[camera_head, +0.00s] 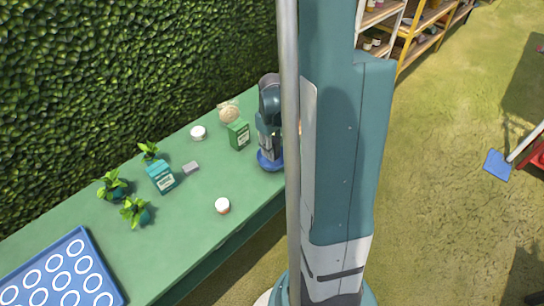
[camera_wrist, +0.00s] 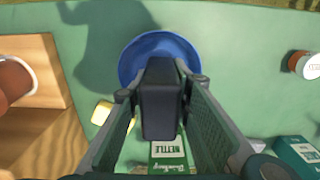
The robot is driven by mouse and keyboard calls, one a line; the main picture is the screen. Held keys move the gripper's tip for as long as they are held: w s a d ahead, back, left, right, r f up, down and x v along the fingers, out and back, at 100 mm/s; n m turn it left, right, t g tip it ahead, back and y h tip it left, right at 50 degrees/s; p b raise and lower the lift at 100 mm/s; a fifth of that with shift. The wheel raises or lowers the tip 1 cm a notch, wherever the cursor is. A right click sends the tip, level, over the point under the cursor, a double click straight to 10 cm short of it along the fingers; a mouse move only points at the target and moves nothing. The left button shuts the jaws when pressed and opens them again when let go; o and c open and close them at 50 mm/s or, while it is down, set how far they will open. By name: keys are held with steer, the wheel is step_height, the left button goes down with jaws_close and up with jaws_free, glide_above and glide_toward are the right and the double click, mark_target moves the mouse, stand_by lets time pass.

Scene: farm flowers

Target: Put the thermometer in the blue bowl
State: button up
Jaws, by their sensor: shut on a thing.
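The blue bowl (camera_head: 266,163) stands on the green table, close to my column in the head view. In the wrist view the bowl (camera_wrist: 131,60) is upper middle, and its middle is partly covered. My gripper (camera_wrist: 161,75) is shut on a dark, blocky thing, likely the thermometer (camera_wrist: 160,105), which sits between the two fingers. Seen from the wrist, it overlaps the bowl's near part; its height above the bowl is hard to tell. In the head view my gripper (camera_head: 268,143) is at the bowl, and the held thing cannot be made out there.
A green nettle box (camera_head: 239,134) stands close to the bowl. White-lidded jars (camera_head: 198,132) (camera_head: 222,205), a teal box (camera_head: 161,177), a small block (camera_head: 191,167), potted plants (camera_head: 135,212) and a blue tray (camera_head: 84,243) are further left. A wooden piece (camera_wrist: 40,140) is left in the wrist view.

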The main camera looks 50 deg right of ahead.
steer(key=shift+f+b, duration=0.4)
steer(key=shift+f, duration=1.5)
steer(key=shift+f+b, duration=0.45)
steer(key=o, duration=0.9)
steer(key=shift+r, duration=0.2)
steer(key=shift+r+p, duration=0.35)
steer(key=shift+p, duration=0.2)
steer(key=shift+r+p, duration=1.2)
steer(key=shift+r, duration=4.7)
